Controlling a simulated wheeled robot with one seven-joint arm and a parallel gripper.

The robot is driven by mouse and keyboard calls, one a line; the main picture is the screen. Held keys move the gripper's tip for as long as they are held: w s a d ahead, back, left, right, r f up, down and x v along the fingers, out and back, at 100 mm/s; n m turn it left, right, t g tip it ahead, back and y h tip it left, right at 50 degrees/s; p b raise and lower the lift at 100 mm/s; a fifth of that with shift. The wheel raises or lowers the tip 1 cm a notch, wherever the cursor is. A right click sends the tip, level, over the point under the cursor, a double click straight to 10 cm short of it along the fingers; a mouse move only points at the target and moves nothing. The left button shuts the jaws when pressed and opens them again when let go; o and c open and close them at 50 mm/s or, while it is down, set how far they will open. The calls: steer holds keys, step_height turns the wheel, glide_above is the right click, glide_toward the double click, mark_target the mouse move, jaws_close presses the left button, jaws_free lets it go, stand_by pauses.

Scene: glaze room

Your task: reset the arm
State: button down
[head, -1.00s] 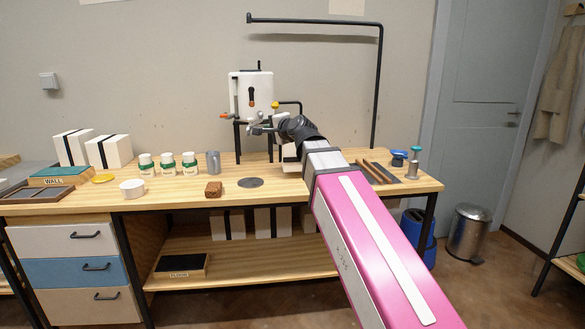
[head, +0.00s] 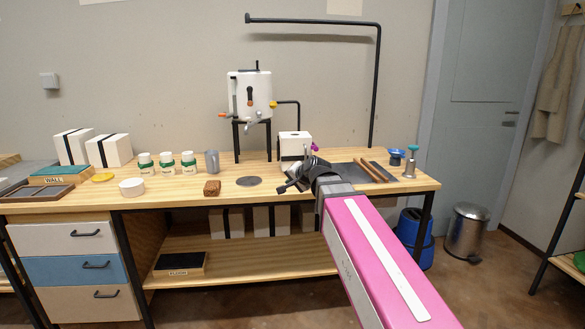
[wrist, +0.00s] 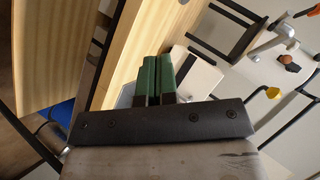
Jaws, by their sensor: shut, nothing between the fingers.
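My gripper (head: 283,188) is at the end of my pink arm, low over the front part of the wooden workbench (head: 225,186), right of the round grey disc. In the wrist view its two green fingers (wrist: 154,80) lie side by side, closed with nothing between them. The wrist view is tilted, with the bench top on the left and the white tank's stand at upper right. My forearm hides part of the bench's front edge.
Behind my gripper stand a white box (head: 295,146) and a white tank (head: 249,97) on black legs. A brown block (head: 212,187) and a grey disc (head: 249,181) lie to the left. Brown bars (head: 374,170) and a blue-topped item (head: 396,155) are at right.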

steer(key=s+d+f+n+g+h, duration=0.2)
steer(key=s+d+f, duration=0.4)
steer(key=f, duration=0.5)
steer(key=s+d+f+n+g+h, duration=0.2)
steer(key=s+d+f+g, duration=0.2)
steer(key=f, duration=0.7)
steer(key=s+d+f+n+g+h, duration=0.2)
steer(key=s+d+f+g, duration=0.1)
steer(key=s+d+f, duration=0.5)
step_height(320, 180, down, 3)
steer(key=shift+s+d+r+g, duration=0.1)
steer(key=shift+s+d+g, duration=0.2)
steer(key=shift+d, duration=0.45)
